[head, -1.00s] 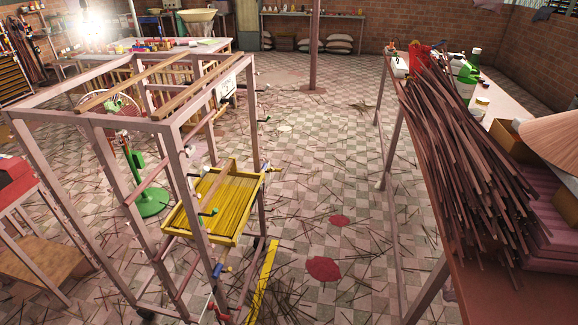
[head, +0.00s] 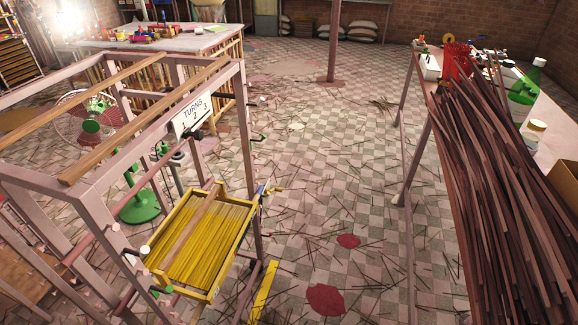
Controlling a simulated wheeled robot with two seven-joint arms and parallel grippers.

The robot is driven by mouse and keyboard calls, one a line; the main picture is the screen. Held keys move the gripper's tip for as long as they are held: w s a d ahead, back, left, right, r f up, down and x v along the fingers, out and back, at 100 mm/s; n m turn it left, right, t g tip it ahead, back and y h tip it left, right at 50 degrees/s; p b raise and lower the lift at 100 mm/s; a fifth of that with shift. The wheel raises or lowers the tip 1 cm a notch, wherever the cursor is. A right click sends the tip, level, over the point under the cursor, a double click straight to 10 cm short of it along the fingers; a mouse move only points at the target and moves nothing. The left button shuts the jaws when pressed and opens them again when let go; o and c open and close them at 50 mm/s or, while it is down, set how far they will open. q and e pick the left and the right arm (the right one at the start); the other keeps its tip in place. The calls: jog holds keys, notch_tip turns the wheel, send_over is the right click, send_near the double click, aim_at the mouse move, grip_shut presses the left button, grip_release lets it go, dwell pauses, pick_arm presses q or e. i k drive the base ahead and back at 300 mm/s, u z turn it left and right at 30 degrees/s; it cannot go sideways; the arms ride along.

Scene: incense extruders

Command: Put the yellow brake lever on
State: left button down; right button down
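A small yellow piece (head: 272,190) with a blue part beside it sticks out from the right post of the pink metal frame (head: 240,110). It may be the yellow brake lever, but it is too small to tell its position. A longer yellow strip (head: 263,292) shows low down, right of the frame's foot; I cannot tell whether it is part of the machine or a floor marking. A yellow tray (head: 238,262) of yellow sticks sits inside the frame, with a wooden bar across it. Neither of my grippers is in view.
A "TURNS" sign (head: 191,115) hangs on the frame. A green fan (head: 140,205) stands behind it. A table at the right carries a large pile of brown sticks (head: 490,190) and bottles. The tiled floor between (head: 330,200) is open, strewn with thin sticks.

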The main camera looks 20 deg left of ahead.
aim_at(276, 189)
jog(key=i, duration=1.6)
jog(key=u, duration=0.5)
